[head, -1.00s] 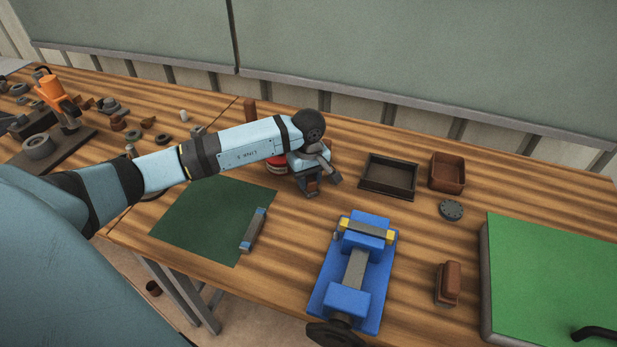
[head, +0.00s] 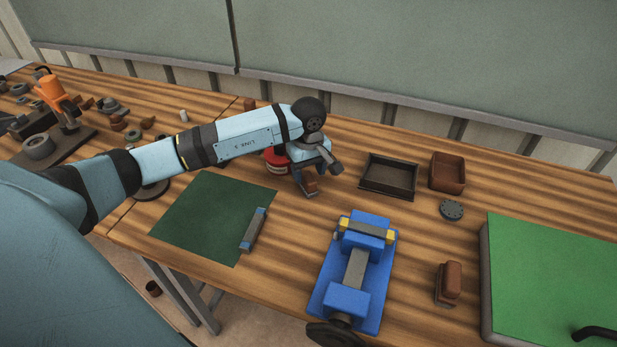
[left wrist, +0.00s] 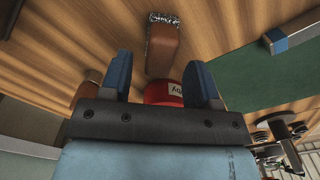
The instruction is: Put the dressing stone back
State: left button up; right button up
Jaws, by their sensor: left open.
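A small brown block (left wrist: 163,50) with a speckled grey end stands out beyond and between my left fingertips in the left wrist view. In the head view it shows (head: 311,185) just under my left gripper (head: 309,178). My left gripper is open, with its blue fingers (left wrist: 160,75) apart and nothing visibly held. A grey bar with blue ends (head: 253,231) lies on the dark green mat (head: 205,220). I cannot tell for certain which of these is the dressing stone. My right gripper is not in view.
A red tin (head: 275,160) stands close beside my left gripper. To the right are a black tray (head: 388,194), a brown box (head: 447,187), a grey disc (head: 452,210), a brown-topped block (head: 448,284) and a blue vise (head: 352,275). A green-topped slab (head: 560,275) fills the right.

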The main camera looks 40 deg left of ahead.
aim_at(309, 177)
pick_arm(q)
notch_tip(309, 177, up, 9)
jog(key=shift+r, duration=0.15)
dwell(0.6)
